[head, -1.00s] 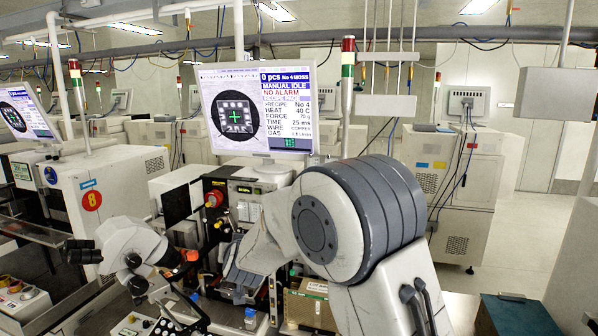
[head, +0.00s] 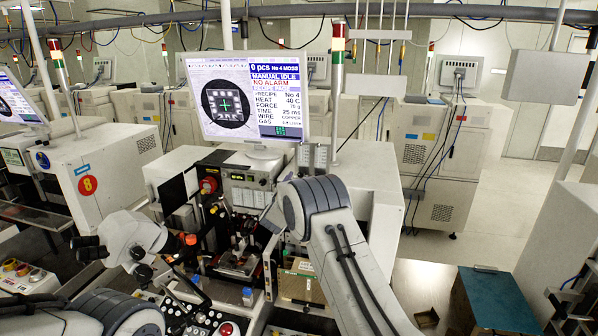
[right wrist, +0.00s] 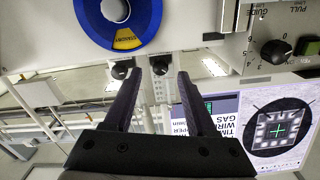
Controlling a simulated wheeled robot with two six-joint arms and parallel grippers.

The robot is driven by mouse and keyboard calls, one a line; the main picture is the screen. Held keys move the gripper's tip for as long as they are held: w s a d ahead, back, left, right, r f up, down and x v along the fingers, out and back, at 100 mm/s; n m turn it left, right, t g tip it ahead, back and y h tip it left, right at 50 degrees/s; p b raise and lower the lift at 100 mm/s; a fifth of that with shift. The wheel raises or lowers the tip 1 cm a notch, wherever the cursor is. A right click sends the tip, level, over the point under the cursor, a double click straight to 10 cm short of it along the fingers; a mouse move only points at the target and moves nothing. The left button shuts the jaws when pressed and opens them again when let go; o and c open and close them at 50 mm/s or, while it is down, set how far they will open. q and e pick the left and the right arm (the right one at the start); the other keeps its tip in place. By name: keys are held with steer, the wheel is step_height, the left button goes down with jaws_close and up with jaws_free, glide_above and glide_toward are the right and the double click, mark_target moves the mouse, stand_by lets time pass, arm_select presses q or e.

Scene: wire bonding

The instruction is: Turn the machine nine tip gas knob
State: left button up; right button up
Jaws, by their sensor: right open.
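My right arm reaches to the panel from the right and largely hides the gripper there. In the right wrist view my right gripper (right wrist: 158,80) is open and empty, its two dark fingers apart. Two small black knobs, one at the left (right wrist: 122,70) and one at the right (right wrist: 159,65), show near the fingertips. I cannot read which is the tip gas knob. My left gripper is not in view.
The right wrist view shows a blue ring with a yellow STANDBY label (right wrist: 127,39) and a guide knob (right wrist: 277,53). A white microscope (head: 130,238) stands left of the panel. Machine 8 (head: 95,185) is at the left.

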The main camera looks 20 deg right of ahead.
steer(key=shift+p+x, duration=0.3)
steer(key=shift+x, duration=0.55)
jaws_close()
steer(key=shift+n, duration=0.3)
